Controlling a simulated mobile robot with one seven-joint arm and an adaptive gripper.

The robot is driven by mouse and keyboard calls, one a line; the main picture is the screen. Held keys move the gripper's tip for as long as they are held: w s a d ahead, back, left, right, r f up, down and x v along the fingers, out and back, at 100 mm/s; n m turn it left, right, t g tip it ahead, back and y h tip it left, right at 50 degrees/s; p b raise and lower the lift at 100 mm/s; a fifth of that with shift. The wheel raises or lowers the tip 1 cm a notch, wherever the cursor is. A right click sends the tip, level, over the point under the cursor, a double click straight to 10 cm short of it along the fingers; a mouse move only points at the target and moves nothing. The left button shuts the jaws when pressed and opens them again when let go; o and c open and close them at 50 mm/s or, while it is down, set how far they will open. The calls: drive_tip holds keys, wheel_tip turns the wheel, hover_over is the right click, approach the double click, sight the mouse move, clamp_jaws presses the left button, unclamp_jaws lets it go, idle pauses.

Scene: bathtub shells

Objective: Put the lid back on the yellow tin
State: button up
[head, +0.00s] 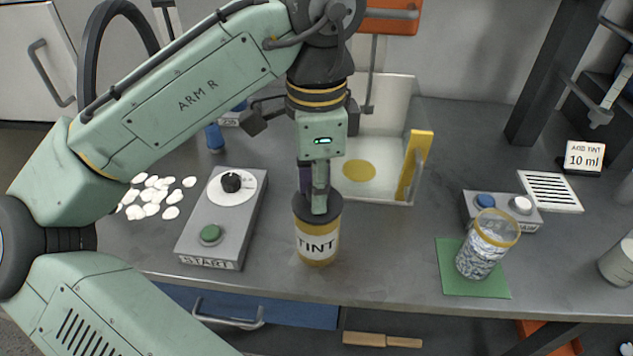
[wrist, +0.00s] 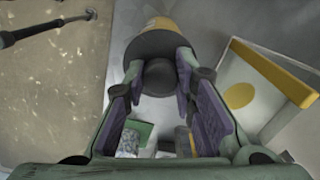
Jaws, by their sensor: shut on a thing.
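The yellow tin (head: 317,248), with a white label reading TINT, stands upright near the front edge of the grey bench. Its dark lid (head: 328,205) is at the tin's top, with no clear gap between them in the head view. I cannot tell whether it is fully seated. My gripper (head: 318,208) points down over the tin, shut on the lid, and its fingers hide part of it. In the wrist view the dark lid (wrist: 160,76) shows between the purple finger pads, with the yellow tin (wrist: 158,38) beyond it.
A START box (head: 222,218) with a dial and green button stands left, near several white shells (head: 152,197). A white tray with a yellow disc (head: 359,171) is behind the tin. A glass of shells (head: 486,245) stands on a green mat (head: 452,278) at right. Bench between is clear.

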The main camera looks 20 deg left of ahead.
drive_tip(key=o, duration=1.1)
drive_tip(key=shift+o, duration=0.2)
drive_tip(key=o, duration=0.5)
wheel_tip(320, 180, up, 3)
drive_tip(key=p, duration=0.3)
drive_tip(key=shift+f, duration=0.15)
drive_tip(key=shift+r, duration=2.15)
drive_tip(key=shift+c, duration=0.7)
clamp_jaws()
